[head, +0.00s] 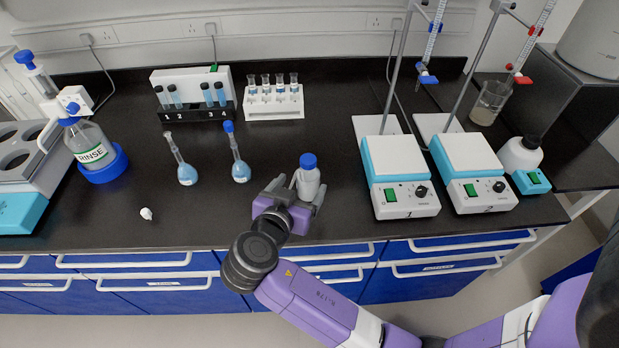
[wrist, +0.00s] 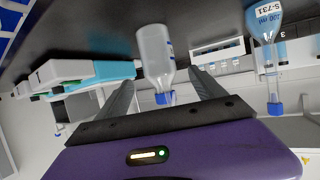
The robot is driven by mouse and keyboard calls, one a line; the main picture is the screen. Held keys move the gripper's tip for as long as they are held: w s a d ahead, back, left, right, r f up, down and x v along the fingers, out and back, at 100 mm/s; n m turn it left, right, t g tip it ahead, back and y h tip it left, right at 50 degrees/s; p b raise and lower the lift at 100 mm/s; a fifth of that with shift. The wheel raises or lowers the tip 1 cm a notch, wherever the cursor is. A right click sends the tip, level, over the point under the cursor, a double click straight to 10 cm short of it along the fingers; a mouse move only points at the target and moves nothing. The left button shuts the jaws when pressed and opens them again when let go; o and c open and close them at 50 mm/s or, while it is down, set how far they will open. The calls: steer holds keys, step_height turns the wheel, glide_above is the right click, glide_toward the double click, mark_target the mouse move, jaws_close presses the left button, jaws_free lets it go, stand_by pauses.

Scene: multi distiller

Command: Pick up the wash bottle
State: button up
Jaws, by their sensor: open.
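A small translucent white bottle with a blue cap (head: 308,182) stands upright on the black bench, near its front edge. My gripper (head: 297,191) is open, with one finger to each side of this bottle. The wrist view, seen upside down, shows the bottle (wrist: 155,52) between the two spread fingers, with gaps on both sides. A clear bottle labelled RINSE (head: 91,146), also blue-capped, stands in a blue ring holder at the far left, well away from my gripper. No label saying wash bottle is readable.
Two flasks with blue liquid (head: 187,173) (head: 240,170) stand left of my gripper. Two hotplates (head: 398,170) (head: 473,165) with stands are to the right. Tube racks (head: 192,95) (head: 274,102) stand behind. A small white lump (head: 146,214) lies at the front left.

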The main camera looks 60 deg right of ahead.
mark_target(305, 179)
steer(key=x, duration=0.2)
steer(key=p+x, duration=0.1)
steer(key=shift+d, duration=0.4)
steer(key=shift+w+d+f, duration=0.2)
steer(key=shift+d, duration=0.1)
steer(key=c, duration=1.1)
steer(key=shift+r, duration=0.1)
step_height(305, 179, up, 20)
steer(key=shift+f+b, duration=0.1)
steer(key=shift+b, duration=0.3)
